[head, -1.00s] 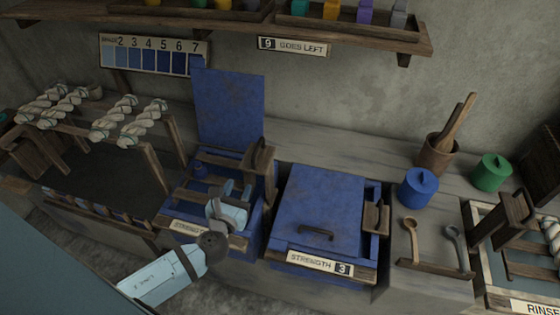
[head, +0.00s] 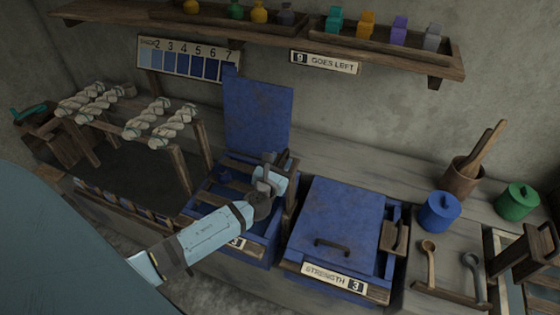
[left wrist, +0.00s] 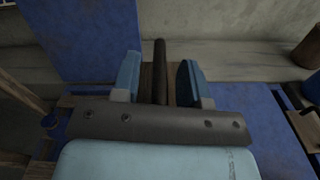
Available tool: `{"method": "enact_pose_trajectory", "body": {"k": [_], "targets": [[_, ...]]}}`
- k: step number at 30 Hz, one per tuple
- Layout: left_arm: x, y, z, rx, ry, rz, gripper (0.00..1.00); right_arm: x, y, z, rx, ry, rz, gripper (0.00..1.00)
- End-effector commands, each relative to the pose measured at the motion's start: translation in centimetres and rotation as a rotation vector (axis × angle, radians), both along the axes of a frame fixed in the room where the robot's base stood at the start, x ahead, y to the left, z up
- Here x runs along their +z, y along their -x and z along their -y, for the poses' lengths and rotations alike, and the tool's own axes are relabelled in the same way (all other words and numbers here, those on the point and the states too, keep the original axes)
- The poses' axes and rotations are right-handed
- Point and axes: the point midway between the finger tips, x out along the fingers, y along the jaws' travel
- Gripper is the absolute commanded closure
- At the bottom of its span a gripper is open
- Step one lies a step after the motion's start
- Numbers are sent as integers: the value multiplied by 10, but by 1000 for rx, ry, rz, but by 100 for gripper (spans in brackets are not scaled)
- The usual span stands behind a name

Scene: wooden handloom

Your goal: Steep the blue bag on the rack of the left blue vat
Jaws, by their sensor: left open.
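The left blue vat (head: 257,249) stands with its blue lid (head: 257,115) upright. Wooden rack bars (head: 238,164) cross its top, and a small blue bag (head: 225,176) sits at their left side. It also seems to show at the left edge of the left wrist view (left wrist: 50,121). My left gripper (head: 268,166) is open over the right side of this vat, at the wooden handle piece there. In the left wrist view a dark upright bar (left wrist: 160,70) stands between my open fingers (left wrist: 158,80); contact cannot be told. My arm hides part of the vat and its label.
A second blue vat (head: 378,295) with its lid closed, marked strength 3, stands to the right. Blue (head: 439,212) and green (head: 517,203) pots and two spoons lie further right. A rack of skeins (head: 160,124) stands left. A shelf (head: 300,41) runs above.

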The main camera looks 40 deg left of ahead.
Motion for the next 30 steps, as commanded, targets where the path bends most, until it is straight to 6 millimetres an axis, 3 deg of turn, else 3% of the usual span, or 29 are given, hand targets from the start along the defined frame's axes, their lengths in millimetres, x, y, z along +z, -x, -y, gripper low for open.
{"method": "enact_pose_trajectory", "body": {"k": [8,13,14,23,30], "targets": [[0,-1,0,0,0,-1,60,2,0,-2,2,-3,1,0],[0,-1,0,0,0,-1,97,4,-1,-3,2,-6,6,0],[0,-1,-1,0,0,-1,100,5,-1,-3,3,-6,6,0],[-9,-1,-1,1,-3,-1,100,-3,-1,-3,2,-7,6,0],[-53,-1,-1,1,-3,-4,100,-40,1,-6,8,-10,-1,0]]}}
